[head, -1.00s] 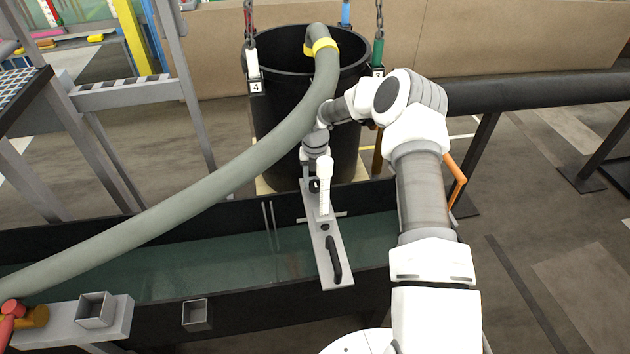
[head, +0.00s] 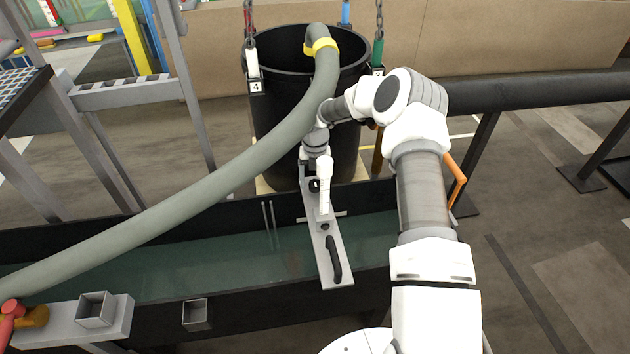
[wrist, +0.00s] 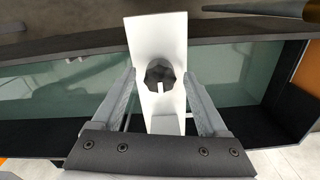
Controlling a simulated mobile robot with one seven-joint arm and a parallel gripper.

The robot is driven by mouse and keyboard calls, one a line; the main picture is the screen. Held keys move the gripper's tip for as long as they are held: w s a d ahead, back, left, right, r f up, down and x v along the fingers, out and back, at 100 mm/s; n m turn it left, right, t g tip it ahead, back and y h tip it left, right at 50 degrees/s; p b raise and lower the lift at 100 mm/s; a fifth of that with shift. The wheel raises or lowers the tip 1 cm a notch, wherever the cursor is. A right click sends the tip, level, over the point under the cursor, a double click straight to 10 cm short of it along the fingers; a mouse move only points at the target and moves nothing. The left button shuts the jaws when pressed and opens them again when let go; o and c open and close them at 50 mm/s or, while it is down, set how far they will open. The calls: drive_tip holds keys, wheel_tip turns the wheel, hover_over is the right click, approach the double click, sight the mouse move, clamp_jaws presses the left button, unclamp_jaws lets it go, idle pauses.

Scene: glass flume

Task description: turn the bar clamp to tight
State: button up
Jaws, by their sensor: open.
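The bar clamp is a pale grey plate (head: 341,278) lying across the water-filled flume, with a long dark slot or handle at its near end. In the wrist view the plate (wrist: 150,30) carries a dark faceted knob (wrist: 158,72) with a pale mark on its lower side. My gripper (wrist: 163,84) is open, with one finger on each side of the plate and knob. Whether the fingers touch the knob cannot be told. In the head view my gripper (head: 322,190) is over the far part of the plate and hides much of the knob.
A thick grey hose (head: 190,207) runs across the flume, left of my gripper, up to a black bin (head: 280,130) hung on chains behind it. An orange bar (head: 456,180) stands right of my arm. A dark pipe (head: 540,90) runs off at the right.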

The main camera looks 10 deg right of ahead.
sight(315, 183)
wheel_tip(315, 183, up, 17)
drive_tip(key=p, duration=0.2)
drive_tip(key=shift+p, duration=0.4)
drive_tip(key=shift+r, duration=0.1)
